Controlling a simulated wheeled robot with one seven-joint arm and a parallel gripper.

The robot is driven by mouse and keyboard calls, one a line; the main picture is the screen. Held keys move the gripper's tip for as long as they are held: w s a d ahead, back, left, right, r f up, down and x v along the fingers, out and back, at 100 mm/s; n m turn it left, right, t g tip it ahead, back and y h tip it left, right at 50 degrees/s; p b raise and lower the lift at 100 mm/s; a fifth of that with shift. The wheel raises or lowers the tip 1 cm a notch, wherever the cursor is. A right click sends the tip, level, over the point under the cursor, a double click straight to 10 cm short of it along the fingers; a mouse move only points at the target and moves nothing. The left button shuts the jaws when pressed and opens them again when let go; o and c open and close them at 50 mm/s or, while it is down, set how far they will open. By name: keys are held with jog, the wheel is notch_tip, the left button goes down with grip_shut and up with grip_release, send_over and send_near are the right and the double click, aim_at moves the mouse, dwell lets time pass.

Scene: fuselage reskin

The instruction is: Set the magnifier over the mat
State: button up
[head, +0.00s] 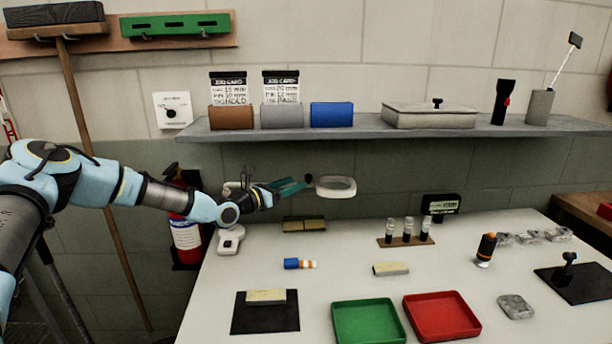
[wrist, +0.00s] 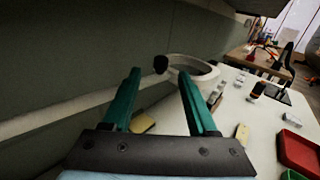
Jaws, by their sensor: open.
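The magnifier has a pale oval ring head (head: 336,186) with a dark knob (head: 308,178) on its left side, raised above the back of the table. Its white base (head: 230,240) stands at the table's back left. My gripper (head: 300,184) is open, its green fingers pointing at the knob. In the wrist view the knob (wrist: 160,64) appears between the fingertips or just beyond them, with the ring (wrist: 208,76) behind to the right. The black mat (head: 264,324) lies at the front left with a beige block (head: 265,296) on it. Part of the magnifier's arm is hidden by my gripper.
A shelf (head: 400,131) with bins runs above the table. Green (head: 368,322) and red (head: 440,317) trays lie right of the mat. A blue-capped tube (head: 298,264), a vial rack (head: 406,240) and an orange-topped bottle (head: 486,249) stand around. A second black mat (head: 590,288) lies far right.

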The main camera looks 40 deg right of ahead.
aim_at(306, 179)
jog(key=d+p, duration=0.1)
jog(key=d, duration=0.5)
jog(key=shift+s+d+p, duration=0.1)
jog(key=shift+d+p, duration=0.3)
jog(key=shift+c, duration=0.4)
grip_shut()
dwell(0.6)
